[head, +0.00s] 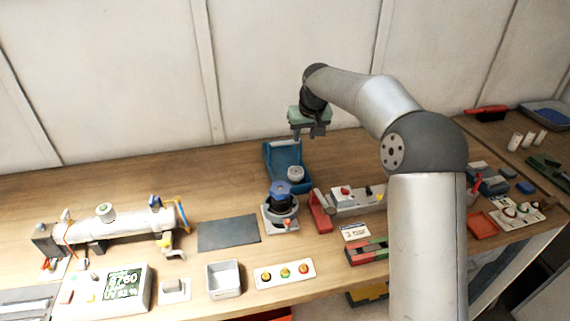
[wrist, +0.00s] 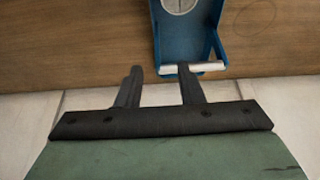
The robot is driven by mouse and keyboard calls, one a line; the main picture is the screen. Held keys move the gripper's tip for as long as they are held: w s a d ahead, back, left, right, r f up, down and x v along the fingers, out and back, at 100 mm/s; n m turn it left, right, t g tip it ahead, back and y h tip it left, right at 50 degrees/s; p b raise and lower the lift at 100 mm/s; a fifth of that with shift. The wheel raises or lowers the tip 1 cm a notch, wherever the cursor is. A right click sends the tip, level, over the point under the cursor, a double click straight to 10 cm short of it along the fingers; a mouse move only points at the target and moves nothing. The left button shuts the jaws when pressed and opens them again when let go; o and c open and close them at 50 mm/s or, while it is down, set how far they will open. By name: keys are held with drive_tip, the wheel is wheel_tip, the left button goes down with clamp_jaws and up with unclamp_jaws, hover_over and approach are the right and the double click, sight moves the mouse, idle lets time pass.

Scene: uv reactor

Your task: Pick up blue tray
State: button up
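The blue tray (head: 282,158) sits on the wooden bench near the wall, left of my arm in the head view. A round grey-white part (head: 295,173) lies in its front right. In the wrist view the tray (wrist: 186,42) shows at top centre with a pale bar-like handle (wrist: 194,68) at its near end and the round part (wrist: 178,3) inside. My gripper (head: 310,133) hangs above the tray's far end. Its two dark fingers (wrist: 160,87) are apart with nothing between them, and they appear clear of the handle.
A round device with a blue knob (head: 281,200) stands just in front of the tray. A red-and-grey device (head: 345,200) stands to the right front. The wall (head: 260,75) is close behind. Bench left of the tray (head: 215,180) is clear.

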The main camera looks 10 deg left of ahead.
sight(301, 151)
drive_tip(key=shift+w+d+p+x, duration=0.15)
drive_tip(key=shift+p+x, duration=0.7)
drive_tip(key=shift+x, duration=2.15)
drive_tip(key=shift+w+d+p+x, duration=0.15)
drive_tip(key=shift+p+x, duration=0.65)
drive_tip(key=shift+x, duration=2.2)
drive_tip(key=shift+a+r, duration=0.1)
drive_tip(key=shift+r, duration=0.05)
clamp_jaws()
